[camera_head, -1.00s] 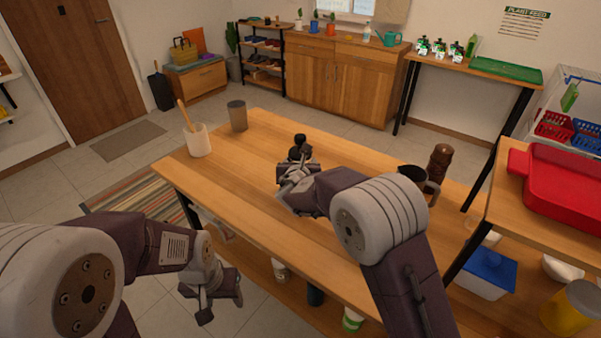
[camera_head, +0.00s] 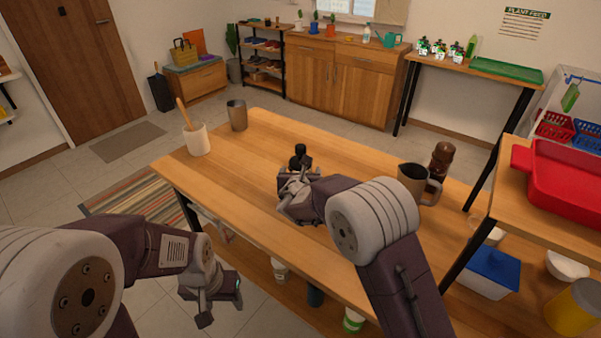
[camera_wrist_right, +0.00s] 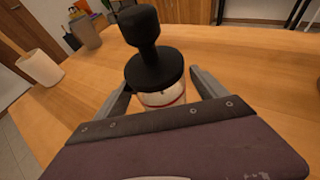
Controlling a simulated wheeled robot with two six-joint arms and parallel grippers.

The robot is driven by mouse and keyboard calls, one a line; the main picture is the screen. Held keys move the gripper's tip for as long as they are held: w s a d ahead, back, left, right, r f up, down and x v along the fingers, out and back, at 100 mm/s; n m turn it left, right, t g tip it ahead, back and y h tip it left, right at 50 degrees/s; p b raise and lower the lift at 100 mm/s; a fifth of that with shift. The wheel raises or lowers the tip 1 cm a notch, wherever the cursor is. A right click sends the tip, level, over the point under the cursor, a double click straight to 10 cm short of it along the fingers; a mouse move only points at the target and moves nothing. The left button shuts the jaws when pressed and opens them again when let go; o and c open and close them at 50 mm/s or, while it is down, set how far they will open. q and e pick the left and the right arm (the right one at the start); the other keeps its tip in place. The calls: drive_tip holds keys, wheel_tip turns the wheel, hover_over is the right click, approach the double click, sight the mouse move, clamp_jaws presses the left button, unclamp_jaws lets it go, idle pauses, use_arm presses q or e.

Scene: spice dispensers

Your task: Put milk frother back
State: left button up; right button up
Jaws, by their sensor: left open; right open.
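The milk frother, with a black knob, a black lid and a pale red-ringed body, stands upright on the wooden table in the head view (camera_head: 300,158). It is large in the right wrist view (camera_wrist_right: 148,50). My right gripper (camera_wrist_right: 160,85) is open, with one finger on each side of the frother below its lid and gaps beside the body. The frother's lower part is hidden behind the gripper. In the head view the right gripper (camera_head: 296,182) is at the frother's near side. My left gripper (camera_head: 212,302) is open and empty, low in front of the table.
A grey mug (camera_head: 416,184) and a dark brown grinder (camera_head: 440,160) stand at the table's right. A white holder with a wooden utensil (camera_head: 197,139) and a grey cup (camera_head: 237,115) stand at the left. The wooden tabletop (camera_head: 235,170) is clear between.

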drive_tip(key=shift+r, duration=0.2)
drive_tip(key=v, duration=1.2)
drive_tip(key=shift+p, duration=0.35)
drive_tip(key=shift+a, duration=0.1)
